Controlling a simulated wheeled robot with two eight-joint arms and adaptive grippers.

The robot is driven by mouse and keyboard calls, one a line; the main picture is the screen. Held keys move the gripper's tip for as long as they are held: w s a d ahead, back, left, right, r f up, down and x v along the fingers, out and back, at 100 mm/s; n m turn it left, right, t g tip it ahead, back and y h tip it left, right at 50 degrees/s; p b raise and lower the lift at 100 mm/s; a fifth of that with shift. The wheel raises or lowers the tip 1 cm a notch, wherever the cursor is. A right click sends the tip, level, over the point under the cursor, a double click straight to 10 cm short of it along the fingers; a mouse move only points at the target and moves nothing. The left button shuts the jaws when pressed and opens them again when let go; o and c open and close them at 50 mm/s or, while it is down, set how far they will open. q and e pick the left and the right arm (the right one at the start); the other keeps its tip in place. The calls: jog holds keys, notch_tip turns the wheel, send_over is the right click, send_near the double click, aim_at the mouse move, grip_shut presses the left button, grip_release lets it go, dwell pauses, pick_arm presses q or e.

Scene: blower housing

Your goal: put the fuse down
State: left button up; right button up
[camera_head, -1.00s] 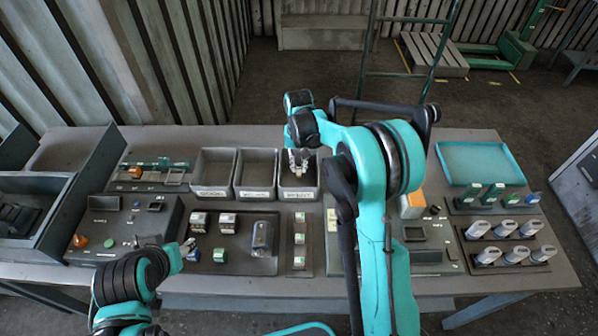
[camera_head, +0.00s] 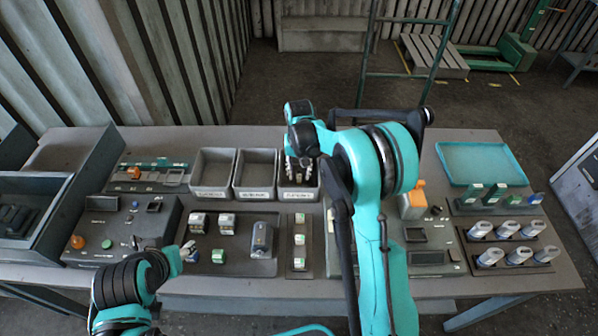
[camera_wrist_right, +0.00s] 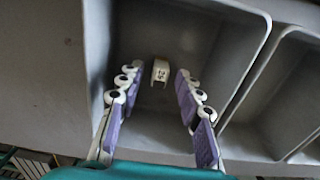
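The fuse (camera_wrist_right: 160,73) is a small pale block with dark marking. In the right wrist view it lies on the floor of a grey bin (camera_wrist_right: 235,60), touching neither finger. My right gripper (camera_wrist_right: 153,112) is open and empty, its purple-padded fingers spread to either side of the fuse in that view. In the head view the right gripper (camera_head: 300,170) points down into the rightmost of three bins, and the fuse is hidden there. My left gripper (camera_head: 188,250) is small in the head view, over the front left of the table; its opening is unclear.
Two more grey bins (camera_head: 212,193) stand left of that bin. A dark fixture with several small blocks (camera_head: 227,224) is in front. A teal tray (camera_head: 480,164) and a rack of grey-white devices (camera_head: 518,256) are at the right.

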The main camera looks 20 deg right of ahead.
aim_at(299, 175)
notch_tip(299, 175, up, 12)
jog(key=p, duration=0.3)
jog(key=s+r+n+t, duration=0.1)
jog(key=s+r+t, duration=0.1)
jog(key=s+r, duration=0.35)
jog(key=s+r+n+t, duration=0.1)
jog(key=s+r, duration=0.2)
jog(key=s, duration=0.5)
jog(key=s+f+n+t, duration=0.1)
jog(key=s+f+t, duration=0.2)
jog(key=s, duration=0.9)
jog(key=shift+s+t, duration=0.25)
jog(key=shift+t, duration=0.35)
jog(key=shift+d, duration=0.1)
notch_tip(299, 175, down, 7)
jog(key=b, duration=0.7)
jog(key=shift+b, duration=0.35)
